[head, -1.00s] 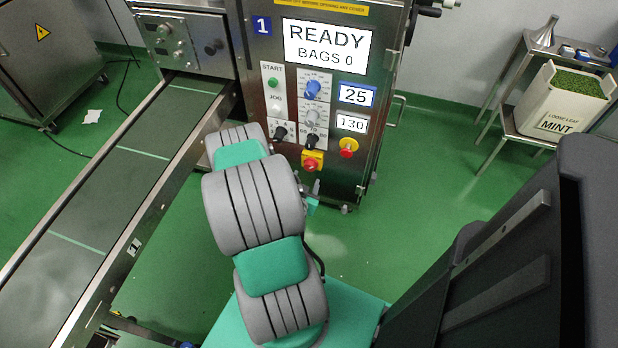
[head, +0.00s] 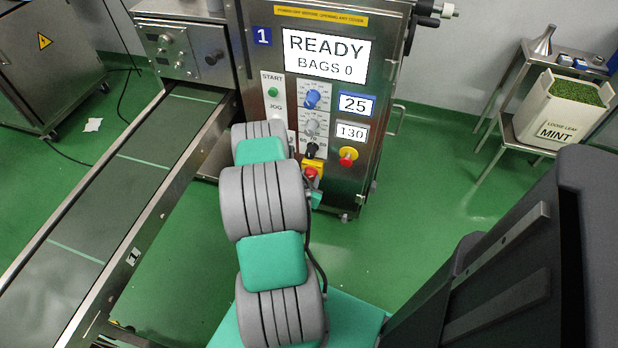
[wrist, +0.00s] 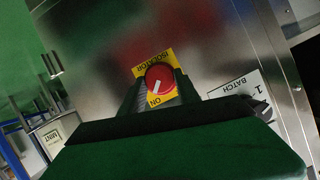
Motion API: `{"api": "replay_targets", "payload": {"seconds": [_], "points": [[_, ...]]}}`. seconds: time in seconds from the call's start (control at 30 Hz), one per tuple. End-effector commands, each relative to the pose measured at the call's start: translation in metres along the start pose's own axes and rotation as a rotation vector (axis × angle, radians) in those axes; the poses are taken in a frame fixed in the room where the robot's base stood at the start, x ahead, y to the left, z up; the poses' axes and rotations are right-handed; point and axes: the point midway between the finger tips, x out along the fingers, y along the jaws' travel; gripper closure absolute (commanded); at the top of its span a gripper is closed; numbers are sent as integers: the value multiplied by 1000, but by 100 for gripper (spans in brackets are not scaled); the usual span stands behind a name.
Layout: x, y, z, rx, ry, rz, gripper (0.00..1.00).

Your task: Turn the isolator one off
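The isolator (head: 311,173) is a red knob on a yellow plate, low on the front of machine 1. In the wrist view the red knob (wrist: 160,77) shows close up and upside down, with its white mark pointing towards ON. My gripper (wrist: 157,84) has dark green fingers spread apart, one to each side of the knob in that view. I cannot tell whether they touch it or stop short of it. In the head view my arm hides most of the gripper.
The machine's display (head: 325,56) reads READY, BAGS 0. A red button on yellow (head: 348,156) and several knobs are near the isolator. The batch selector (wrist: 261,108) is close to my gripper.

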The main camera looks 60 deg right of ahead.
Motion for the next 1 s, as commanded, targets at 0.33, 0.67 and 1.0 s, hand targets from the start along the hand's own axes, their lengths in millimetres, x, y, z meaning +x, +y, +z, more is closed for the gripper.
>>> {"api": "replay_targets", "payload": {"seconds": [0.33,0.67,1.0], "points": [[0,0,0,0,0,0,91],[0,0,0,-7,0,2,100],[1,-2,3,-124,1,48,100]]}}
